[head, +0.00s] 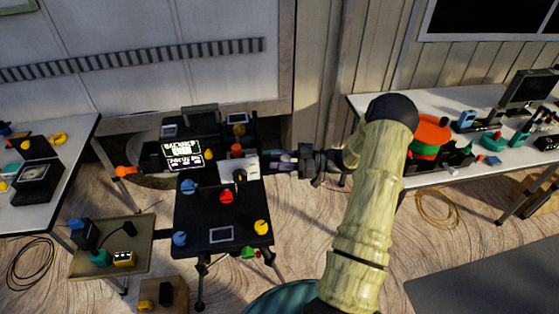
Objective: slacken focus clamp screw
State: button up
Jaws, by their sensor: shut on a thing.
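The video cart (185,220) stands left of centre with a black top bearing several coloured knobs. My gripper (274,161) reaches in from the right, level with the upper right side of the cart. It is shut on a small part at that side, which appears to be the focus clamp screw. My fingers hide most of the part, so its turn cannot be told. A white panel (250,170) with a dark fitting is just left of my fingertips. A lit display (183,152) with white markings is further left.
On the cart top are a red knob (226,196), blue knobs (189,187) and a yellow knob (262,227). A side tray (135,262) holds small items at the left. A white bench (375,108) with equipment stands right. Wooden floor is open between cart and bench.

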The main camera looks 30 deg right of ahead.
jog(key=o, duration=1)
jog(key=b+v, duration=0.4)
jog(key=v, duration=1.3)
jog(key=shift+d+f, duration=0.1)
jog(key=shift+d, duration=0.05)
